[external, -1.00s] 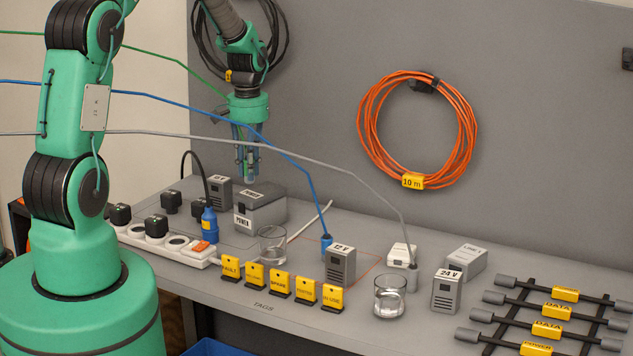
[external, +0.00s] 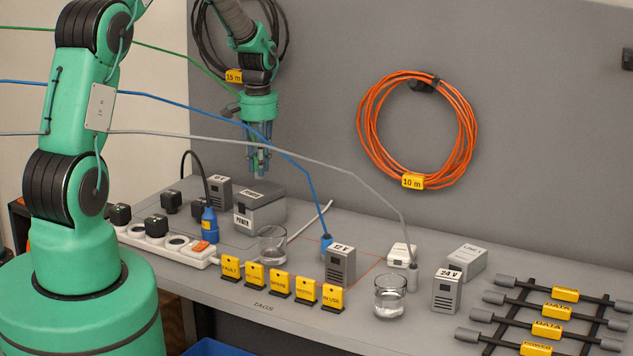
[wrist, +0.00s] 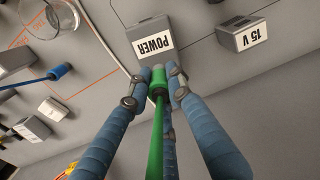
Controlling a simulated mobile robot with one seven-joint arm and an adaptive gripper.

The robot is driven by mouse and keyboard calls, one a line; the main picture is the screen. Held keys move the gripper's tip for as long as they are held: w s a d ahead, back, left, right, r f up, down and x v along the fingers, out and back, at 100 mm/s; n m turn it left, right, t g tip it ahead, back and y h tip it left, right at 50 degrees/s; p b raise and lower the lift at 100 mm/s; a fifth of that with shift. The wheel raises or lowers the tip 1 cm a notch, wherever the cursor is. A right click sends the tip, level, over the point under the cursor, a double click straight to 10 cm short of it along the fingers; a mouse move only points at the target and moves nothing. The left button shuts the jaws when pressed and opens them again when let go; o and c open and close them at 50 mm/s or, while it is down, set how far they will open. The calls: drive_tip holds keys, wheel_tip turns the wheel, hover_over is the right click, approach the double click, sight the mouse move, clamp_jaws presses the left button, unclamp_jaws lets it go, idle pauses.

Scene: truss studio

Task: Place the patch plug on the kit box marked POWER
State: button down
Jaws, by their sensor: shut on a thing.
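My gripper (external: 259,170) is shut on a green patch plug, which shows in the wrist view (wrist: 158,76) with its green cable (wrist: 154,140) running back between the fingers. In the external view the fingers mostly hide the plug. The kit box marked POWER (external: 262,214) is grey with a lid and stands at the back of the bench. It also shows in the wrist view (wrist: 151,60), just beyond the fingertips. The fingertips appear above the box, with a gap to its lid in the external view.
A grey box marked 15 V (wrist: 243,36) stands beside the POWER box. A glass (external: 272,244) and yellow tags (external: 279,280) stand in front, with a power strip (external: 150,243) at left. Blue (external: 326,245) and grey (external: 413,277) plugs stand on the bench; their cables cross the view.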

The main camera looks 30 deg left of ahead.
drive_tip(key=shift+s+f, duration=0.1)
drive_tip(key=shift+f, duration=1.45)
drive_tip(key=shift+f, duration=0.1)
drive_tip(key=c, duration=1.6)
unclamp_jaws()
wheel_tip(320, 180, up, 12)
drive_tip(key=shift+r, duration=0.1)
